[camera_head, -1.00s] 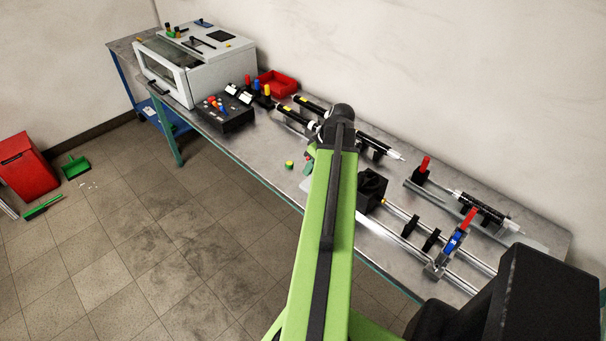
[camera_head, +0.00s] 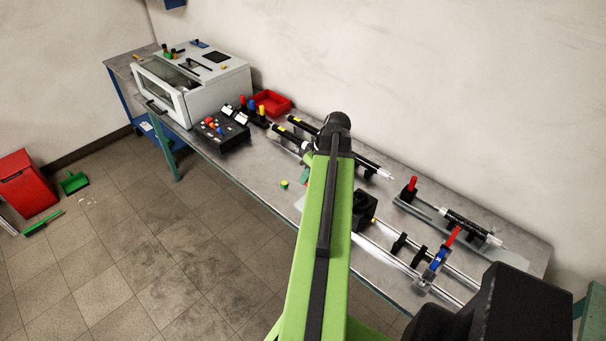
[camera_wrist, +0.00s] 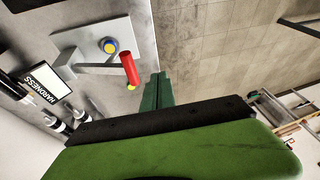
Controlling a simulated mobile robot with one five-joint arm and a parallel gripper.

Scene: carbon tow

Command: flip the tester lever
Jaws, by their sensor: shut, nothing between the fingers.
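The tester's lever has a red cylindrical handle (camera_wrist: 128,69) with a yellow end, in the middle-left of the wrist view. It stands beside a blue-and-yellow round knob (camera_wrist: 108,45) on a grey plate. A screen reading HARDNESS (camera_wrist: 45,83) is on the tester at the left. My gripper (camera_wrist: 160,76) shows two green fingers, closed together and empty, just right of the red handle. I cannot tell whether they touch it. In the head view my green arm hides most of the tester and the fingers.
The grey bench (camera_head: 196,141) carries a white oven-like machine (camera_head: 195,80), a black control box (camera_head: 218,133) and a red tray (camera_head: 271,103). Rails with a red-handled clamp (camera_head: 440,255) lie at the right. A small yellow-green button (camera_head: 284,184) shows left of my arm. Floor at left is mostly free.

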